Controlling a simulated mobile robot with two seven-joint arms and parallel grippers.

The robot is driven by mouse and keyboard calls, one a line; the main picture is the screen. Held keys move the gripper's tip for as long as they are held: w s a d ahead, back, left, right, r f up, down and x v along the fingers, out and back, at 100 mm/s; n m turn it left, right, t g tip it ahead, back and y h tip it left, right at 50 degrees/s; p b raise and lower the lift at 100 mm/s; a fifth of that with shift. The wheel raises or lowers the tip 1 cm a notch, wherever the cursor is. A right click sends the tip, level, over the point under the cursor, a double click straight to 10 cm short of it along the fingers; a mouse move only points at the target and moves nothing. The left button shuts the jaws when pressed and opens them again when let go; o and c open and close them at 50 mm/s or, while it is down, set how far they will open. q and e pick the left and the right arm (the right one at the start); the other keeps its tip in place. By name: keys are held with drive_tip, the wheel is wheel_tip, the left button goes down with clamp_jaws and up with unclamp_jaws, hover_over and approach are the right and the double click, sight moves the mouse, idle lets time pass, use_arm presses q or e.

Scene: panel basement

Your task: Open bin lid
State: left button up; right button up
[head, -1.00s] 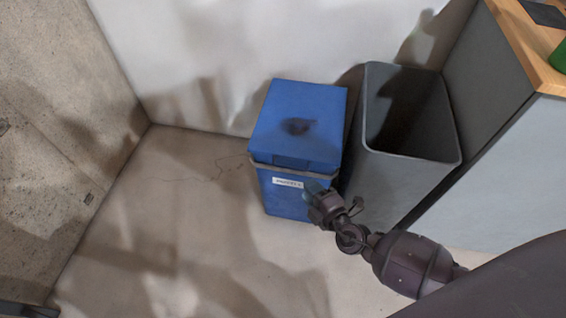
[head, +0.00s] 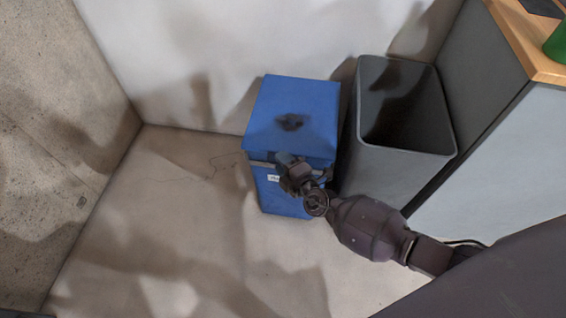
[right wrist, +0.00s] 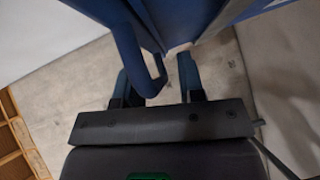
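The blue bin (head: 270,196) stands upright on the floor against the wall, with a white label on its front. Its blue lid (head: 300,95) looks shut, with a dark shadow on top. My right gripper (head: 287,159) is at the lid's front edge and hides part of it and of the label. In the right wrist view the two fingers (right wrist: 157,72) are spread apart. My left gripper is not in view.
A tall open grey bin (head: 395,165) stands close on the right of the blue bin. A cabinet with a wooden top (head: 520,45) is further right, with a green object on it. The floor (head: 180,230) to the left and front is clear.

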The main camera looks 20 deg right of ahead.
drive_tip(key=shift+c, duration=0.5)
drive_tip(key=c, duration=0.5)
drive_tip(key=shift+s+f, duration=0.1)
clamp_jaws()
